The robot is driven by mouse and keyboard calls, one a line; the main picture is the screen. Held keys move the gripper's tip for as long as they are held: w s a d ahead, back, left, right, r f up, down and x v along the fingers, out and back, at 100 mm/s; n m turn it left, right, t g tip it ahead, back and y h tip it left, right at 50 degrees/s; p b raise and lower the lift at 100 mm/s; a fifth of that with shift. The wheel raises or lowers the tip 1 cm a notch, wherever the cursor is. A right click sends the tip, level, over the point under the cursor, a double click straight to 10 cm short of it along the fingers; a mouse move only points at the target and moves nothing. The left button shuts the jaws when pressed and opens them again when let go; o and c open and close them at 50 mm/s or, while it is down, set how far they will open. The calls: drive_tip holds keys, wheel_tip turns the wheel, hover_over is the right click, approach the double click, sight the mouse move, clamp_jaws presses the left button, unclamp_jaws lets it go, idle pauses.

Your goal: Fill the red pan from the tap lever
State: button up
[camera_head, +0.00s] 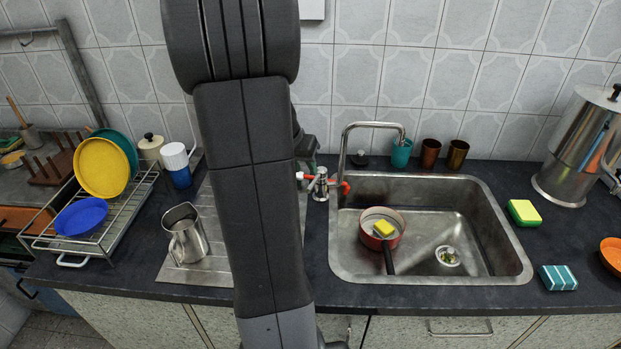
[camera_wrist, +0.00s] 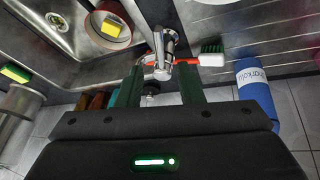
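The red pan (camera_head: 370,237) sits in the left part of the sink, its dark handle pointing toward the front. A yellow block like a sponge (camera_head: 384,228) is in it; I cannot tell whether it holds water. The pan also shows in the wrist view (camera_wrist: 122,42). The chrome tap body with red levers (camera_head: 320,185) stands at the sink's left edge. Its spout (camera_head: 345,140) arches over the sink, with no stream visible. My gripper (camera_wrist: 160,72) is open, its fingers either side of the tap body in the wrist view. My arm hides most of it in the head view.
A white brush with green bristles (camera_wrist: 211,56) is close beside the tap. Cups (camera_head: 430,153) stand behind the sink. A steel jug (camera_head: 187,240) is on the left drainboard. Sponges (camera_head: 524,212) and a large urn (camera_head: 580,145) are at right.

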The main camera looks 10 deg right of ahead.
sight(316, 180)
drive_tip(key=x, duration=0.6)
drive_tip(key=shift+d+f, duration=0.1)
drive_tip(key=shift+f, duration=0.15)
clamp_jaws()
